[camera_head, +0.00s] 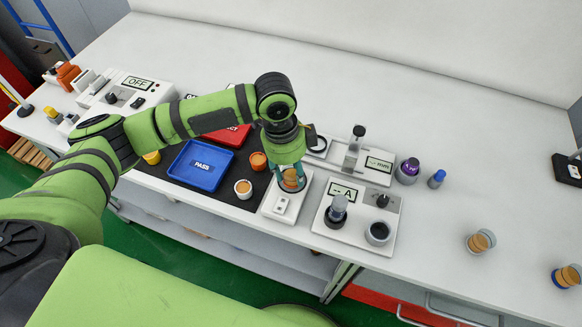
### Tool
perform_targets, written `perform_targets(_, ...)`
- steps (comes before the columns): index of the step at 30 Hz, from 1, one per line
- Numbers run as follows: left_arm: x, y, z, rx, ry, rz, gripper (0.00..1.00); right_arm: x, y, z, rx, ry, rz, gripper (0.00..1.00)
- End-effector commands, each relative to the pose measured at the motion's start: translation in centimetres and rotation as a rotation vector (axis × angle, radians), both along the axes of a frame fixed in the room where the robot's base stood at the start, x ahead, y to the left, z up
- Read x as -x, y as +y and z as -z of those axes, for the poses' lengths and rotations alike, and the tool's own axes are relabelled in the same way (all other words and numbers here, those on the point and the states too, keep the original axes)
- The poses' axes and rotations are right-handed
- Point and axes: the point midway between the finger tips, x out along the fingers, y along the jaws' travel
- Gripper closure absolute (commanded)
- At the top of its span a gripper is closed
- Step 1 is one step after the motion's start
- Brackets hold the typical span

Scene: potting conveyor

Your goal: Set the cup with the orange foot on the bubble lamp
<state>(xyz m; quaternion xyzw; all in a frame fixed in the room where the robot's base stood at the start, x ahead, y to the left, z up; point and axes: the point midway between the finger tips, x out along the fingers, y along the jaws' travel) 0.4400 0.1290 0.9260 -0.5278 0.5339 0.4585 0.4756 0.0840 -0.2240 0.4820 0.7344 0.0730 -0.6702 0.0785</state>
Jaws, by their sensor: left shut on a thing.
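My left gripper (289,172) points down and is shut on a small orange-and-tan cup (291,180). The fingers hide part of the cup, so its foot cannot be told clearly. The cup is at the round top of a small white device (281,208), which may be the bubble lamp; I cannot tell whether the cup touches it. My right gripper is not in view.
Two banded cups (480,241) (567,276) are far right, with clear table between.

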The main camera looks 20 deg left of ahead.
Motion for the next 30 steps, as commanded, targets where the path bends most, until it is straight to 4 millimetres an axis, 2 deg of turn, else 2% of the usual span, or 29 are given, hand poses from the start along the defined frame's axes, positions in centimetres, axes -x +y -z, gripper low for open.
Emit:
perform_targets(2, 0.0, 0.0, 0.2, 0.000, 0.000, 0.000, 0.88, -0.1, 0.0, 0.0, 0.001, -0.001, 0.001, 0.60)
perform_targets(3, 0.0, 0.0, 0.2, 0.001, 0.000, 0.000, 0.54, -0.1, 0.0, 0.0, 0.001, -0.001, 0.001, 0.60)
perform_targets(4, 0.0, 0.0, 0.2, 0.001, 0.000, 0.000, 0.42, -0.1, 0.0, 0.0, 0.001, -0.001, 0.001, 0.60)
perform_targets(5, 0.0, 0.0, 0.2, 0.001, 0.000, 0.000, 0.34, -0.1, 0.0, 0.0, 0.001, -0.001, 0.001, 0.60)
perform_targets(15, 0.0, 0.0, 0.1, 0.000, -0.001, 0.000, 0.34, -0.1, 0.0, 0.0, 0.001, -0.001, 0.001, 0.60)
perform_targets(19, -0.1, 0.1, -0.8, 0.002, -0.003, 0.001, 0.34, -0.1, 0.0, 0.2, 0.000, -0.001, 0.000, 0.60)
perform_targets(23, -0.1, 0.4, -3.0, 0.001, -0.006, 0.000, 0.34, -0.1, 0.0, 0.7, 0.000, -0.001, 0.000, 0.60)
perform_targets(30, -0.1, 1.0, -8.2, 0.002, -0.004, 0.000, 0.34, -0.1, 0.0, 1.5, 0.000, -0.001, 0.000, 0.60)
